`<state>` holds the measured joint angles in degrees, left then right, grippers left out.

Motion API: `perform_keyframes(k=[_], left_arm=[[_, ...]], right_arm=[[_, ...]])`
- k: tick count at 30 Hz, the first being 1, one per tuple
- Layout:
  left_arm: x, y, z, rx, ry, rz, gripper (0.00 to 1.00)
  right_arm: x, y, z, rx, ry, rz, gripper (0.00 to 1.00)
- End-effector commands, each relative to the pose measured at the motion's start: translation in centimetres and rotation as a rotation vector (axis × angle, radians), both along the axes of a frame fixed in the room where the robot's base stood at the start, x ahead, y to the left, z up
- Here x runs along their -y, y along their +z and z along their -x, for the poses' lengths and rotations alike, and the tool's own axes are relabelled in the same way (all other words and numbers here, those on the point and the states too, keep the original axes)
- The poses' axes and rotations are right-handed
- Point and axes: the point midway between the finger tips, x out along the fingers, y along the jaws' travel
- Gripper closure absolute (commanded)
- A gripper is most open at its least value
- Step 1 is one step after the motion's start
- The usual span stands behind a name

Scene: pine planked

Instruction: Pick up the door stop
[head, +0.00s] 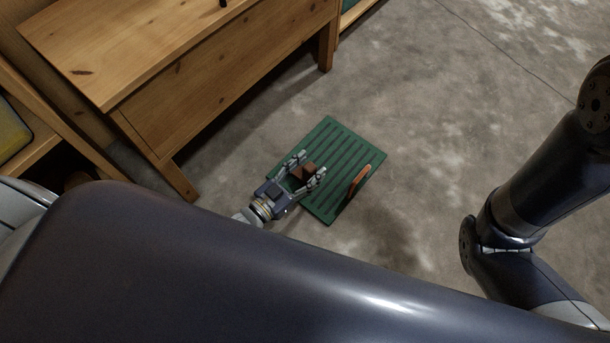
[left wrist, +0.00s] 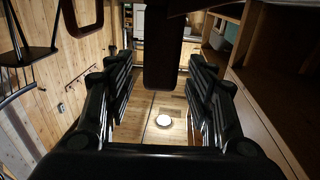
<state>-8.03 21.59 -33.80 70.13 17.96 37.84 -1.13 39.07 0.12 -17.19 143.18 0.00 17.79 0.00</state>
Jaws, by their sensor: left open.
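A small brown block (head: 305,173), which looks like the door stop, is over the green slotted mat (head: 331,134) on the floor. My left gripper (head: 311,164) is open, with one finger on each side of the block. I cannot tell whether the fingers touch it. In the left wrist view, a dark upright block (left wrist: 163,50) shows between the open fingers (left wrist: 163,75), with a gap on both sides; it is probably the same piece. My right gripper is out of view.
An orange-brown curved piece (head: 359,181) is on the mat, right of my left gripper. A wooden bench or table (head: 215,75) stands at the upper left, its legs near the mat. Grey floor (head: 450,100) is clear to the upper right.

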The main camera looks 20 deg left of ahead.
Motion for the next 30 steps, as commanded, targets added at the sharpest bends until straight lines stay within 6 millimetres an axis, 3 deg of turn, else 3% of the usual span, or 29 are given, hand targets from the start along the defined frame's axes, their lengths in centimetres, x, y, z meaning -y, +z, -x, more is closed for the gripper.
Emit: perform_keyframes(k=[10, 17, 30], left_arm=[[0.45, -0.01, -0.82, -0.001, 0.000, 0.000, 0.50], [0.44, -0.03, -0.80, -0.001, 0.000, 0.000, 1.00], [0.43, 0.40, -0.92, 0.000, 0.000, 0.000, 1.00]], right_arm=[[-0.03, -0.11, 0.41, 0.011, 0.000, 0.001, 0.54], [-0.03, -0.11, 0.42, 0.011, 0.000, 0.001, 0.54], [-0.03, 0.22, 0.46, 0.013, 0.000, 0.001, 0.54]])
